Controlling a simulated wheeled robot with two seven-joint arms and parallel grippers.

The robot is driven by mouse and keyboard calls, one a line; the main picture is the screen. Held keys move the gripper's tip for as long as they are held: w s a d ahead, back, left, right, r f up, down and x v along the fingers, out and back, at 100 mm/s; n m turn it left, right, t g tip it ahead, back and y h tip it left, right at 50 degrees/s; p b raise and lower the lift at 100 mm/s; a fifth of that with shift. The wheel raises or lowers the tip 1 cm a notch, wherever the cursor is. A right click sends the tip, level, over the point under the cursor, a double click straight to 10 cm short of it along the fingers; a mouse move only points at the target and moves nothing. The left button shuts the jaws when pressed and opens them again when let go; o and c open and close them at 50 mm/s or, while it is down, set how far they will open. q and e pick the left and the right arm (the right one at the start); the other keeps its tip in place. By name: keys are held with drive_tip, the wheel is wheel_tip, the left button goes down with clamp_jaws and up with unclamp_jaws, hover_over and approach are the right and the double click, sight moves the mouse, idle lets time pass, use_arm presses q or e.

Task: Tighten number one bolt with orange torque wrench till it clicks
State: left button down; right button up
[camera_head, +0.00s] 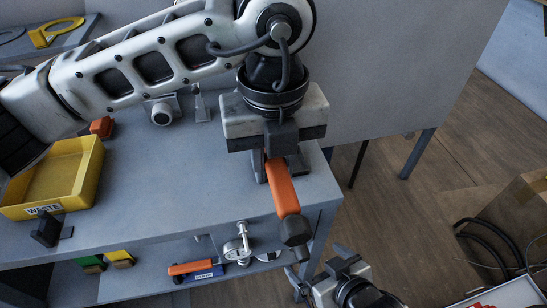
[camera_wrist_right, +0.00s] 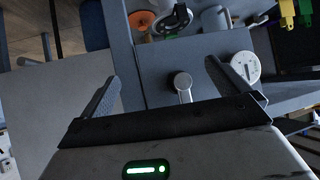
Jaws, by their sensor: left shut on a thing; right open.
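An orange-handled tool (camera_head: 283,190) with a dark end is in my left gripper (camera_head: 276,152), above the right end of the grey bench. The gripper is shut on its upper part, and the tool slants down to the right. I cannot tell its full shape. My right gripper (camera_head: 318,284) is low, right of the bench; the right wrist view shows its fingers (camera_wrist_right: 165,82) spread and empty. Beyond them, a round metal piece (camera_wrist_right: 183,84) with a short arm sits on a grey surface. I cannot make out any bolt number.
A yellow bin (camera_head: 62,180) marked WASTE stands on the bench (camera_head: 190,170). The shelf below holds another orange-handled tool (camera_head: 188,267) beside a blue label and a metal fitting (camera_head: 242,247). A cardboard box (camera_head: 515,215) with black hose stands right. A white dial (camera_wrist_right: 245,67) lies beyond my right fingers.

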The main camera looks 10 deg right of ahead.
use_arm(q)
drive_tip(key=shift+f+b, duration=0.7)
drive_tip(key=shift+f, duration=0.1)
drive_tip(key=c, duration=1.8)
unclamp_jaws()
clamp_jaws()
drive_tip(key=shift+r+b, duration=0.15)
drive_tip(key=shift+b, duration=0.25)
drive_tip(key=shift+r, duration=0.25)
drive_tip(key=shift+r, duration=0.35)
